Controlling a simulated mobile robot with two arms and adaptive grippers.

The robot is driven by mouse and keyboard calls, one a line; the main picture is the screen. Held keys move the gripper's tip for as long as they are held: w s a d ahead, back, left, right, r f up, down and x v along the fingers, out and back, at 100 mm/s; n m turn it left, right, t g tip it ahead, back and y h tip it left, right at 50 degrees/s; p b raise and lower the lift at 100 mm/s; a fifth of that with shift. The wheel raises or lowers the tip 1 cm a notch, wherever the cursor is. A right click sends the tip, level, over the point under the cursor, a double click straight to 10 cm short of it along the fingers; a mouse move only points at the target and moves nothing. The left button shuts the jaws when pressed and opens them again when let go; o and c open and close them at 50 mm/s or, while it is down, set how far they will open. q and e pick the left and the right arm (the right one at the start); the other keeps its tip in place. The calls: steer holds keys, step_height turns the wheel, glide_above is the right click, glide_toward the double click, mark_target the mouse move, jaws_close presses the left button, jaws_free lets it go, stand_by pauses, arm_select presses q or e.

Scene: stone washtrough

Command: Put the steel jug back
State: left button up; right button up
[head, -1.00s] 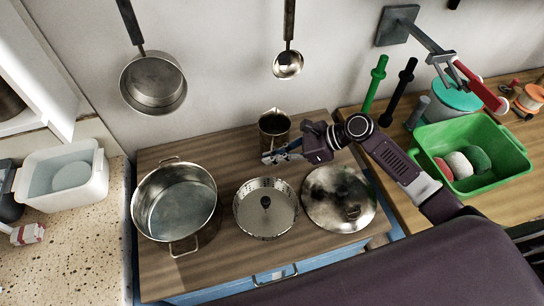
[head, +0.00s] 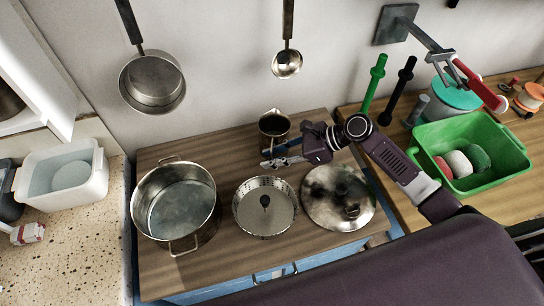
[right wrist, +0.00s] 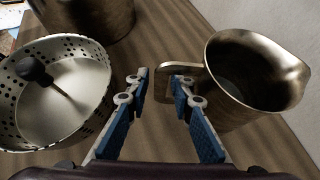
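The steel jug (head: 273,125) stands upright at the back of the wooden worktop, by the wall. In the right wrist view the jug (right wrist: 258,75) is at the upper right, with its handle (right wrist: 184,73) pointing left. My right gripper (head: 264,159) is just in front of the jug in the head view. In the right wrist view my right gripper (right wrist: 158,82) is open and empty, its fingertips apart near the handle; the right finger partly covers the handle. I cannot tell whether it touches. My left gripper is out of view.
A large pot (head: 207,200), a perforated steel bowl (head: 265,226) and a round metal lid (head: 322,212) crowd the worktop's front. A pan (head: 152,82) and ladle (head: 287,65) hang on the wall. A green basin (head: 510,165) stands at right.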

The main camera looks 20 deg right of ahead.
steer(key=b+v, duration=0.1)
steer(key=v, duration=1.1)
steer(key=shift+s, duration=0.1)
